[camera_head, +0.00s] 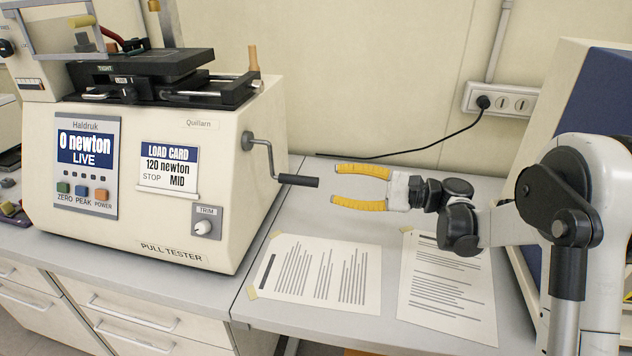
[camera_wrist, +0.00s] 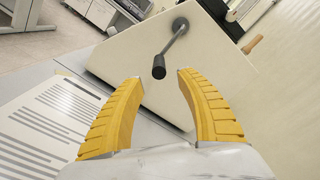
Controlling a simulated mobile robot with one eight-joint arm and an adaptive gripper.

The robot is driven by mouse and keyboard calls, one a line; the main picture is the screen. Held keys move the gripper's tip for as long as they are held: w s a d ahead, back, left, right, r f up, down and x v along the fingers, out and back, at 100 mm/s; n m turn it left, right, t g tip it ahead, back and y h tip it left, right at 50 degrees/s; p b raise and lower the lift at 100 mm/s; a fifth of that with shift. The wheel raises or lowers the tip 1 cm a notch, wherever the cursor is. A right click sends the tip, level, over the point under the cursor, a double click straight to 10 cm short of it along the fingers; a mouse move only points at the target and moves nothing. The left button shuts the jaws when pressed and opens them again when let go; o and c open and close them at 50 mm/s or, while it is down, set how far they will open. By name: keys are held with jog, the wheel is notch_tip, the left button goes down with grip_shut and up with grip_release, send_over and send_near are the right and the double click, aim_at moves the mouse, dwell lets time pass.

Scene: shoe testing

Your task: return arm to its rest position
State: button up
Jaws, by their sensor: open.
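My gripper (camera_head: 338,187) has yellow ribbed fingers and is open and empty. In the head view it is above the bench, just right of the crank handle (camera_head: 298,181) on the side of the pull tester (camera_head: 225,180), pointing left at it. In the wrist view the fingers of my gripper (camera_wrist: 158,75) are spread wide, and the black crank handle (camera_wrist: 159,67) shows beyond them, between their tips. The handle looks apart from the fingers. The tester's display reads 0 newton, LIVE. A load card (camera_head: 169,168) reads 120 newton, STOP, MID.
Two printed sheets, a left one (camera_head: 318,272) and a right one (camera_head: 446,290), lie taped on the bench below my arm. A wall outlet (camera_head: 500,100) with a black cable is behind. A blue and beige cabinet (camera_head: 585,90) stands at right, close behind my arm.

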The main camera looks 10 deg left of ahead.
jog(key=d, duration=0.2)
jog(key=shift+s+d, duration=0.1)
jog(key=shift+d, duration=0.2)
jog(key=s+d+f+n+t+h, duration=0.2)
jog(key=s+d+n+h, duration=0.2)
jog(key=s+d+h, duration=0.5)
jog(key=s+d+f+n+t+h, duration=0.3)
jog(key=s+d+h, duration=0.6)
jog(key=s, duration=0.8)
jog(key=shift+s+d+n, duration=0.3)
jog(key=shift+d+n, duration=0.5)
jog(key=shift+n, duration=0.2)
